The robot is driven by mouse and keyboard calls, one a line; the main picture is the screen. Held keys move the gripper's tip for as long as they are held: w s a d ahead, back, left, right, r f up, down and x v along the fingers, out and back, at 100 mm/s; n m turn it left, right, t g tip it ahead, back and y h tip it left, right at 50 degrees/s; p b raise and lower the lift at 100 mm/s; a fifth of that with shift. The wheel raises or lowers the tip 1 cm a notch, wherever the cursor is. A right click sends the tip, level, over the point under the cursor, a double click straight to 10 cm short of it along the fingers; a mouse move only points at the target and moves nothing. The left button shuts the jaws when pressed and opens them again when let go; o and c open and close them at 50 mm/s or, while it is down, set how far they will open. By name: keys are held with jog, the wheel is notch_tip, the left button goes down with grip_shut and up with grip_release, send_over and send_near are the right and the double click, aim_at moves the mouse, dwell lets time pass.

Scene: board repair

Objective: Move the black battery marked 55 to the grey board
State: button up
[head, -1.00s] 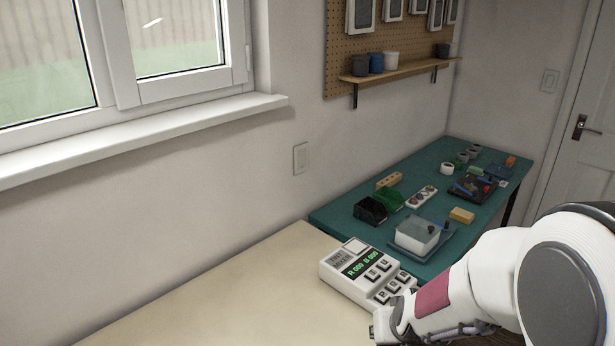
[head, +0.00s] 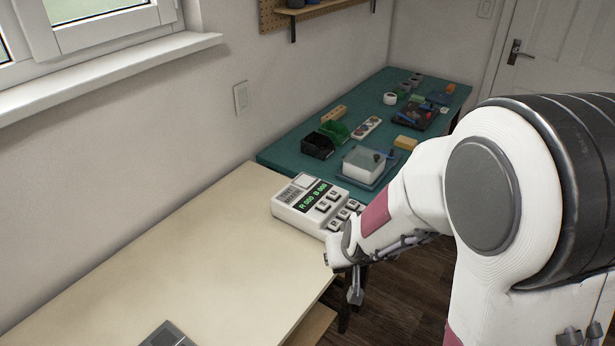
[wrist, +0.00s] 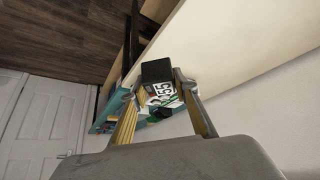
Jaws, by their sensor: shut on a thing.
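The black battery (wrist: 157,72) with a white label reading 55 sits between the fingertips of my gripper (wrist: 162,88) in the wrist view. My gripper is shut on it, one finger on each side. In the head view my gripper (head: 354,290) hangs beside the front edge of the cream table, just in front of the test device; the battery cannot be made out there. A flat grey thing (head: 166,336) at the bottom edge of the head view lies on the cream table, mostly cut off. It may be the grey board, but I cannot tell.
A white test device (head: 312,207) with a green display stands at the far end of the cream table (head: 165,260). Beyond is a teal mat (head: 290,153) with dark bins, a clear-sided box (head: 363,165) and several small parts. The middle of the cream table is clear.

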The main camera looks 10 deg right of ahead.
jog(key=shift+a, duration=0.1)
jog(key=w+a+f+n+y, duration=0.1)
jog(key=w+a+n+y, duration=0.15)
jog(key=a, duration=0.95)
jog(key=n+g+y, duration=0.2)
jog(key=n, duration=0.5)
send_over(159, 336)
jog(key=s+d, duration=0.1)
notch_tip(159, 336, down, 4)
jog(key=shift+s+d+r+m, duration=0.1)
jog(key=shift+s+d+m, duration=0.05)
jog(key=shift+s+m, duration=0.1)
jog(key=shift+f, duration=0.3)
jog(key=shift+f, duration=4.15)
jog(key=shift+f, duration=0.55)
jog(key=o, duration=1.4)
jog(key=shift+c, duration=0.2)
